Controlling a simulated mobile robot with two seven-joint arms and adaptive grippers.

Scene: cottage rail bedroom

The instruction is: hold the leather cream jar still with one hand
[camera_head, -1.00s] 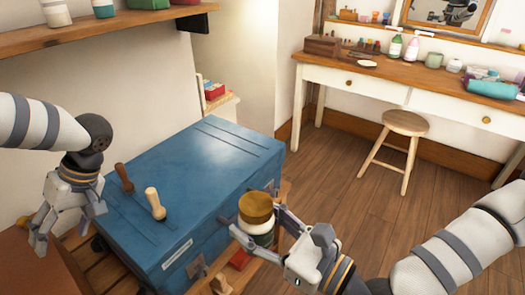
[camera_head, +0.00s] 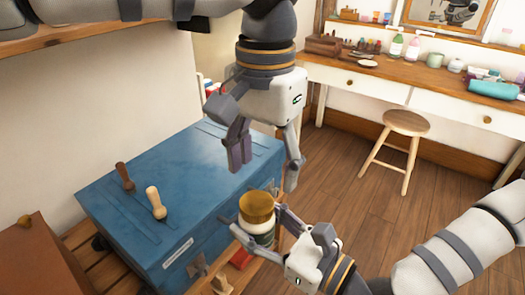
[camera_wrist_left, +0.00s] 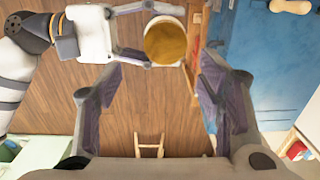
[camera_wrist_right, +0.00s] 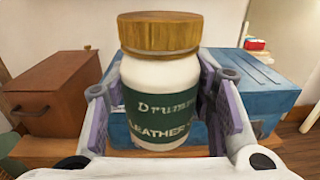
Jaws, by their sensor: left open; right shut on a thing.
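The leather cream jar (camera_head: 257,221) is white with a green label and a wide gold-brown lid. It stands upright beside the blue trunk's front right corner. My right gripper (camera_head: 258,240) is shut on the jar's body, with a finger on each side. The right wrist view shows the jar (camera_wrist_right: 162,85) between my right fingers (camera_wrist_right: 165,105). My left gripper (camera_head: 265,170) is open and empty, pointing down above and behind the jar. In the left wrist view the lid (camera_wrist_left: 165,44) lies beyond my spread left fingers (camera_wrist_left: 163,95), apart from them.
A blue trunk (camera_head: 150,235) with two brushes (camera_head: 155,203) on its top stands left of the jar. A brown box (camera_head: 30,260) is at the lower left. A wooden stool (camera_head: 405,125) and a dressing table (camera_head: 360,85) stand at the back right. The floor between is clear.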

